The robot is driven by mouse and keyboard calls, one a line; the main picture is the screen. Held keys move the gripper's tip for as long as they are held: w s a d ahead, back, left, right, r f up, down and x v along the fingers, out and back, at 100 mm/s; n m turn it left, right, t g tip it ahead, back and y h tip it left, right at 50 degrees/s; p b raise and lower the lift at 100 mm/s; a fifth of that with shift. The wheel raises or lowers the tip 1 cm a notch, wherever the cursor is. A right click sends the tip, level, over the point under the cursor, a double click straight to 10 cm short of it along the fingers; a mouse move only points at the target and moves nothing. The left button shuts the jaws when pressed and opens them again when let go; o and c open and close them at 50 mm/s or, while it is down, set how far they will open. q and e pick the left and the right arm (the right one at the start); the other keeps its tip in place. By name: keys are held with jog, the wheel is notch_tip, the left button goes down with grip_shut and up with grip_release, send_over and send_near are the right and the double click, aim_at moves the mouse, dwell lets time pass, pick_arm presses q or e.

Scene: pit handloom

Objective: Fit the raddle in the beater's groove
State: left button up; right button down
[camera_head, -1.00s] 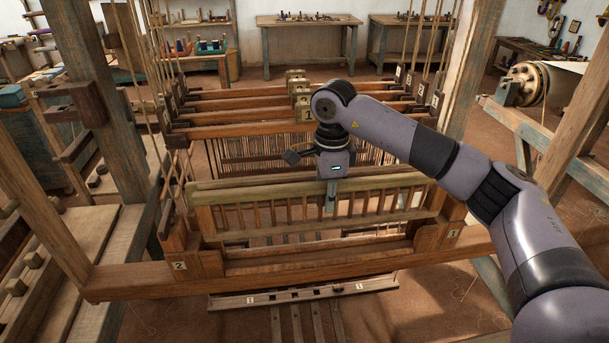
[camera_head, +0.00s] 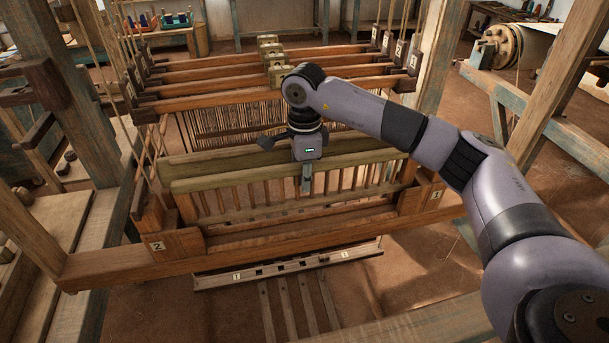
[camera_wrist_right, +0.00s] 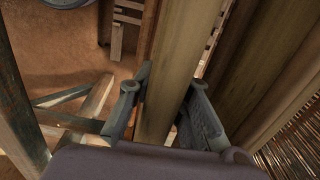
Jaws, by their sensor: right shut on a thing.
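The raddle (camera_head: 230,181) is a long pale wooden rail with a row of upright pegs and a lower rail. In the right wrist view the rail (camera_wrist_right: 180,60) runs between the two fingers (camera_wrist_right: 160,112). My left gripper is not in view.
A second pale rail (camera_head: 215,160) runs close behind the raddle. Harness bars (camera_head: 220,88) and hanging heddles are farther back. A slotted wooden bar (camera_head: 288,263) and treadles (camera_head: 285,308) lie in front, below. Loom posts stand at both sides.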

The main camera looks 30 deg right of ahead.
aim_at(305, 198)
notch_tip(305, 198, down, 2)
jog(key=shift+b, duration=0.5)
jog(key=shift+f+b, duration=1.35)
jog(key=shift+f, duration=1.1)
jog(key=c, duration=1.4)
grip_release()
jog(key=shift+r, duration=3.95)
jog(key=shift+r+p, duration=2.35)
jog(key=shift+r, duration=1.2)
